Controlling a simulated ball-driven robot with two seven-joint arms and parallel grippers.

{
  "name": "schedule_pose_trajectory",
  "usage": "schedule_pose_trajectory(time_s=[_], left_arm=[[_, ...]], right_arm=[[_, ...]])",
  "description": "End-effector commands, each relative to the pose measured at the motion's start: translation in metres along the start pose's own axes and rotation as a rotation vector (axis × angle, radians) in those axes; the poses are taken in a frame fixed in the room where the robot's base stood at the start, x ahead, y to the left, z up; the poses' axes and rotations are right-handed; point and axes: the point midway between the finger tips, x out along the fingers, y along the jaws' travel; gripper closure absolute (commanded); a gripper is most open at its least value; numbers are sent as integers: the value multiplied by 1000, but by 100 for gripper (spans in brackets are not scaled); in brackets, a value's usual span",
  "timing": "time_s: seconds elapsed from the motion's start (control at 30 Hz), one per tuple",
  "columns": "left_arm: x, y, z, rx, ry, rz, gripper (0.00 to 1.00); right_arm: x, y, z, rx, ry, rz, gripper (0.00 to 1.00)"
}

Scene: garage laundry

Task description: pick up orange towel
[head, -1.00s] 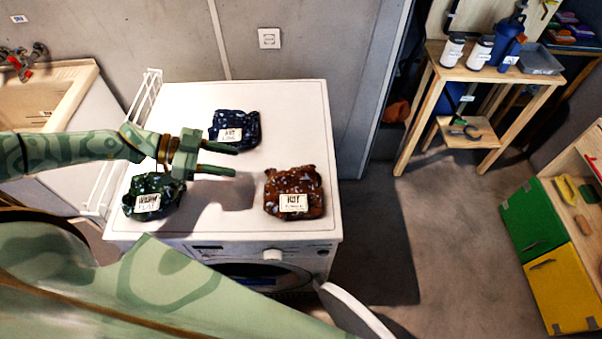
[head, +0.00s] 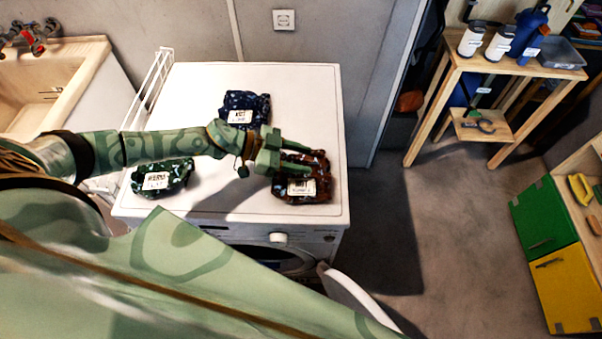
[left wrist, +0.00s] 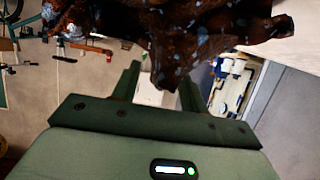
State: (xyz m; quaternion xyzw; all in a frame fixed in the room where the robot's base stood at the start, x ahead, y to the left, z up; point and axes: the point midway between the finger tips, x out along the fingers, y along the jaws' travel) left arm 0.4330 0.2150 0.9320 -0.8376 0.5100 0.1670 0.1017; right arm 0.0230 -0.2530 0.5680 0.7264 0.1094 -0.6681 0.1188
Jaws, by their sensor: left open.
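The orange-brown speckled towel (head: 318,189) lies crumpled on the right front part of the white washing machine's top, with a pale label on it. My left gripper (head: 308,158) is open and reaches over the towel's back edge, hiding part of it. In the left wrist view the towel (left wrist: 180,30) fills the top of the picture, just beyond the open fingers (left wrist: 160,80). No cloth is clearly held between the fingers. My right gripper is not in view.
A dark blue towel (head: 262,103) lies behind my gripper and a dark green towel (head: 178,180) lies to its left, both on the washing machine (head: 205,88). The round door (head: 350,297) stands open below. A wooden shelf (head: 520,68) stands at the back right.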

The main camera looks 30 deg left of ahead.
Motion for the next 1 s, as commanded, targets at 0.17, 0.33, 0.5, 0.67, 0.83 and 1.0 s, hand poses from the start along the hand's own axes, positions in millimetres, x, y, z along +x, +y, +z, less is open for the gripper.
schedule_pose_trajectory(time_s=[0.17,0.33,0.5,0.67,0.83,1.0], left_arm=[[4,0,0,-1,0,0,56],[4,0,0,-1,0,0,79],[4,0,0,-1,0,0,100],[4,0,0,-1,1,0,100],[2,0,-6,0,1,0,100],[-7,-1,-27,4,1,-1,100]], right_arm=[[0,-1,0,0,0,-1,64],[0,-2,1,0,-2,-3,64],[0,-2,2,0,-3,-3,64],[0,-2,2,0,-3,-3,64],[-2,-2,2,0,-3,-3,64],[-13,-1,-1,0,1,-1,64]])
